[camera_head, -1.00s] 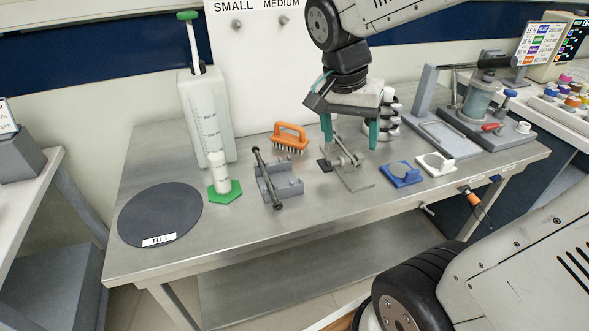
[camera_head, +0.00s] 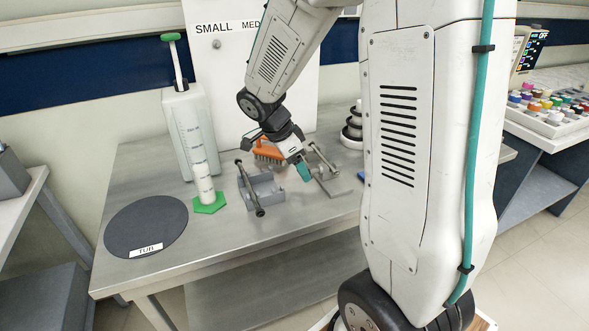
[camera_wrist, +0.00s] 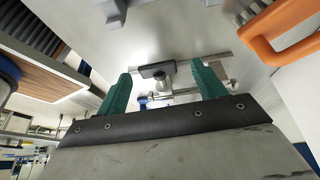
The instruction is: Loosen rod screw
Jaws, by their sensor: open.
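A small metal rod fixture (camera_head: 325,172) with a flat base stands on the bench in the head view, right of the orange brush. My gripper (camera_head: 303,171) points down at its left side and partly covers it. In the wrist view my gripper (camera_wrist: 164,72) has its two green fingers spread apart with nothing held. A dark-headed screw piece (camera_wrist: 156,71) on a pale metal stem shows between and beyond the fingertips. Contact between the fingers and the fixture cannot be told. Which part is the rod screw is not certain.
An orange brush (camera_head: 268,150) lies close to my gripper and also shows in the wrist view (camera_wrist: 272,38). A grey holder with a dark rod (camera_head: 264,189) stands to the left. Farther left are a green-based cylinder (camera_head: 203,180) and a dark round mat (camera_head: 145,224). My arm hides the bench's right side.

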